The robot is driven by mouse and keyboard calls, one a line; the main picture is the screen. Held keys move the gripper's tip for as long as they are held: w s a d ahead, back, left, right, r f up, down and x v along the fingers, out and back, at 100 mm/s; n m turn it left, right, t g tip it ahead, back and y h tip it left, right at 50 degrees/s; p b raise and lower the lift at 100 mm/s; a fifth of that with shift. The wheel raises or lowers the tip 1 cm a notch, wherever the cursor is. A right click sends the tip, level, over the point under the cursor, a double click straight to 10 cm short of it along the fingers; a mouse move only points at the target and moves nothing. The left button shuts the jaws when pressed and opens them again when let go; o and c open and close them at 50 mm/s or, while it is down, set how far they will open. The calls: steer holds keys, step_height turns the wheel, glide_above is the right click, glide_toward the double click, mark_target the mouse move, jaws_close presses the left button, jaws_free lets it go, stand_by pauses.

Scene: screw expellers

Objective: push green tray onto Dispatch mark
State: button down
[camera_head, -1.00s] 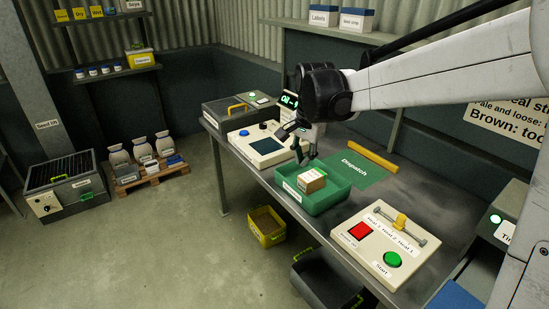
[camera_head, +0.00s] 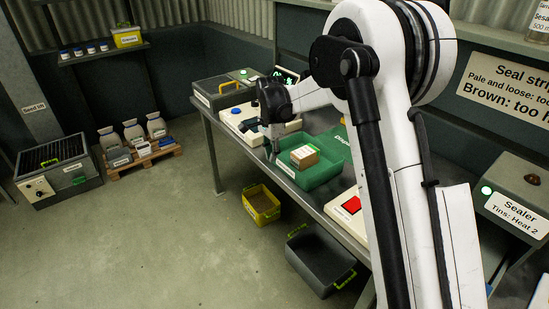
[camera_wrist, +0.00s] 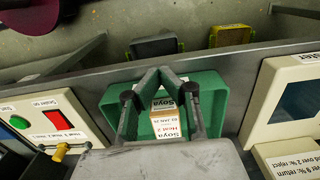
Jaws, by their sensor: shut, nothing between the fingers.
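The green tray (camera_head: 318,178) sits on the table near its front edge, with a small labelled carton (camera_head: 305,152) inside. In the wrist view the tray (camera_wrist: 213,88) lies under the fingers, and the carton (camera_wrist: 168,118) reads "Soya" and "Heat 2". The green Dispatch mark (camera_head: 341,134) lies flat behind the tray, partly hidden by my arm. My gripper (camera_head: 273,148) is shut and empty, by the tray's left end. Its fingertips (camera_wrist: 160,72) also show in the wrist view, meeting over the tray's edge. I cannot tell whether they touch it.
A panel with a dark screen (camera_head: 250,130) stands left of the tray. A control box with a red button (camera_head: 351,205) stands to its right, mostly behind my arm. A yellow bin (camera_head: 262,205) and a dark bin (camera_head: 318,262) stand on the floor before the table.

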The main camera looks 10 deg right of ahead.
mark_target(280, 175)
step_height(280, 175, down, 8)
steer(key=d, duration=0.1)
steer(key=w+d, duration=0.1)
steer(key=shift+w+d+f, duration=0.1)
steer(key=shift+w+d, duration=0.2)
steer(key=shift+d, duration=0.05)
steer(key=shift+w+d, duration=0.2)
steer(key=shift+d, duration=0.2)
